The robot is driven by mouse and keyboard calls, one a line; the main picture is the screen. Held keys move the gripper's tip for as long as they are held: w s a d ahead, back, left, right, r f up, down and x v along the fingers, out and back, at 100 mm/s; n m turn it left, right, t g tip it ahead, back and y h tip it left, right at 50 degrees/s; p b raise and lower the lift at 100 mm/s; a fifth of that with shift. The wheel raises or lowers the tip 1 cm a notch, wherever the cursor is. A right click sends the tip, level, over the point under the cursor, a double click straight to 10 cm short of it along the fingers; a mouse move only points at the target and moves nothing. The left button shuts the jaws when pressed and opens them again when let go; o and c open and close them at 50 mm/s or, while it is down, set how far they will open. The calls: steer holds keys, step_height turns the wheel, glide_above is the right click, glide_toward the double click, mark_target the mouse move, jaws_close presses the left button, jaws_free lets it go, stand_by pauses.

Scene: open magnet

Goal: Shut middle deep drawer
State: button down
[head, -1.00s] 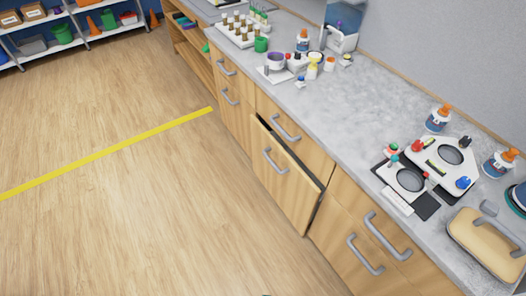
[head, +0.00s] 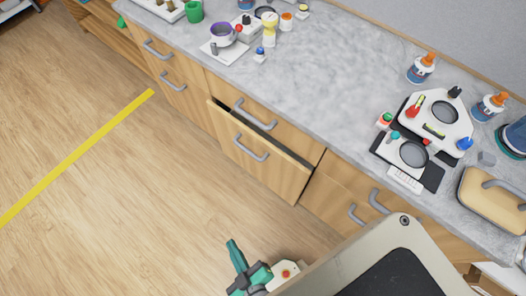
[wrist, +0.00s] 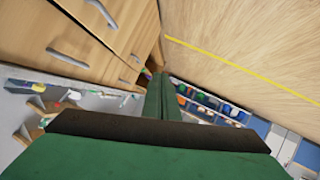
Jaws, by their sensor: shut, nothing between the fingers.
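The middle deep drawer (head: 262,160) is a wooden front with a grey bar handle (head: 250,148), in the lower row of the counter's middle cabinet. It stands partly open, with a dark gap along its top edge. My gripper (head: 236,250) shows at the bottom of the head view, its green fingers over the floor in front of the cabinets and apart from the drawer. In the wrist view its green fingers (wrist: 160,98) are closed together and empty. Drawer fronts (wrist: 75,40) show at the left there; I cannot tell which is the middle deep one.
The shallow drawer (head: 270,115) above and the neighbouring drawers look shut. The counter (head: 320,80) holds a microscope-like device (head: 435,120), bottles and a scale with a bowl (head: 223,40). The floor (head: 130,190) left of the cabinets is clear, crossed by a yellow line (head: 80,155).

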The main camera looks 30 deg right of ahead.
step_height(320, 180, down, 16)
steer(key=w+n+g+h, duration=0.2)
steer(key=w+n+g, duration=0.15)
steer(key=n, duration=0.25)
steer(key=n+g+h, duration=0.3)
steer(key=n+h, duration=0.9)
steer(key=h, duration=0.3)
glide_toward(272, 150)
steer(key=x, duration=0.6)
steer(key=shift+w+d+f, duration=0.1)
steer(key=shift+d, duration=0.1)
steer(key=shift+w, duration=0.1)
